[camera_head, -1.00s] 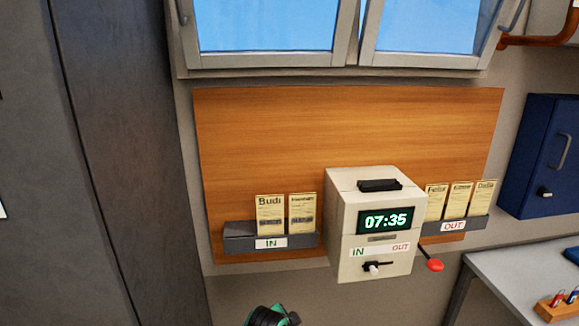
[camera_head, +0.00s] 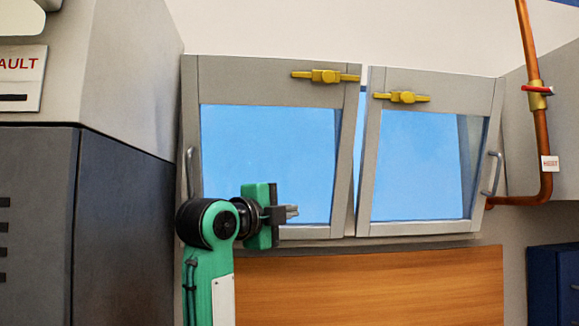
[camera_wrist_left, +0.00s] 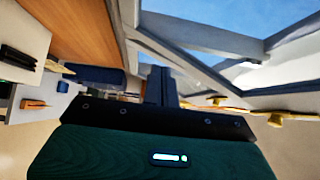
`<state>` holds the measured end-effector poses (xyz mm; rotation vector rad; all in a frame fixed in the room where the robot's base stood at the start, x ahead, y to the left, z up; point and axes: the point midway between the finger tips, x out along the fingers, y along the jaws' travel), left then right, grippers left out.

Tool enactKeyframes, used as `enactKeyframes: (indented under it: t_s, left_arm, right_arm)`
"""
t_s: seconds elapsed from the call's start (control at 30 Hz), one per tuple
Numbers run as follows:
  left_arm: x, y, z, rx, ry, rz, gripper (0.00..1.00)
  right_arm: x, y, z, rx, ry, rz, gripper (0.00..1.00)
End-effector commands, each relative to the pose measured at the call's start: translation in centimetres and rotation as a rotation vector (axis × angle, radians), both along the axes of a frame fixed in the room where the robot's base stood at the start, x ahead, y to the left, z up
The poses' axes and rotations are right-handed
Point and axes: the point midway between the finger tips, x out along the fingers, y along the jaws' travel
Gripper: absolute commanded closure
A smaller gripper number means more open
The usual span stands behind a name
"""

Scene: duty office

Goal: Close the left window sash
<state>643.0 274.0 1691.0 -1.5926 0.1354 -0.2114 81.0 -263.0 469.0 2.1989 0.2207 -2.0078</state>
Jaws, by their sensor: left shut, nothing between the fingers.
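The left window sash (camera_head: 270,82) is a grey frame with a blue pane, a yellow latch (camera_head: 326,76) on its top rail and a grey handle (camera_head: 190,172) at its left edge. A narrow blue gap shows between it and the right sash (camera_head: 480,90), and its inner edge slants. My left gripper (camera_head: 291,212) is shut and empty, in front of the lower part of the left sash, fingers pointing right. It hides part of the lower rail; I cannot tell whether it touches. Its dark fingers (camera_wrist_left: 161,85) also show in the left wrist view. My right gripper is out of view.
A dark cabinet (camera_head: 125,230) stands close on the left. A wooden board (camera_head: 370,290) hangs below the window. A copper pipe (camera_head: 541,150) with a red-handled valve runs at the right, above a blue wall box (camera_head: 550,280).

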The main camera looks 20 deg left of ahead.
Motion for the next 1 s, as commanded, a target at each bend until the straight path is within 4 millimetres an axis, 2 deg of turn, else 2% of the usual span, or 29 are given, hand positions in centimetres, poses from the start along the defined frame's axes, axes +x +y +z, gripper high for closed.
enactKeyframes:
  t_s: [0.03,0.1,0.2,0.3,0.43,0.53,0.63,1.0]
  left_arm:
    - [-1.9,0.2,3.3,0.038,-0.060,-0.004,1.00]
    - [-4.4,0.3,6.9,0.096,-0.129,-0.008,1.00]
    - [-7.4,0.4,10.7,0.166,-0.210,-0.008,1.00]
    - [-9.7,0.5,13.2,0.215,-0.267,-0.007,1.00]
    - [-11.3,0.6,14.8,0.249,-0.304,-0.005,1.00]
    - [-11.2,0.5,15.4,0.256,-0.311,-0.006,1.00]
    - [-10.2,0.1,15.9,0.256,-0.311,-0.008,1.00]
    - [-4.2,-1.6,17.9,0.254,-0.307,-0.009,1.00]
  right_arm:
    - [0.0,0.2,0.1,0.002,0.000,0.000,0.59]
    - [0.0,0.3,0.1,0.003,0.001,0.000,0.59]
    - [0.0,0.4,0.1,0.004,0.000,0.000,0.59]
    - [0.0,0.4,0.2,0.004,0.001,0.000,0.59]
    - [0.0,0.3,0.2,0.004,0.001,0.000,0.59]
    - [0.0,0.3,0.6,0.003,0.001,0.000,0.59]
    - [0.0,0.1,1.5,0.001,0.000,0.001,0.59]
    - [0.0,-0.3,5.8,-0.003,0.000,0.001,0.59]
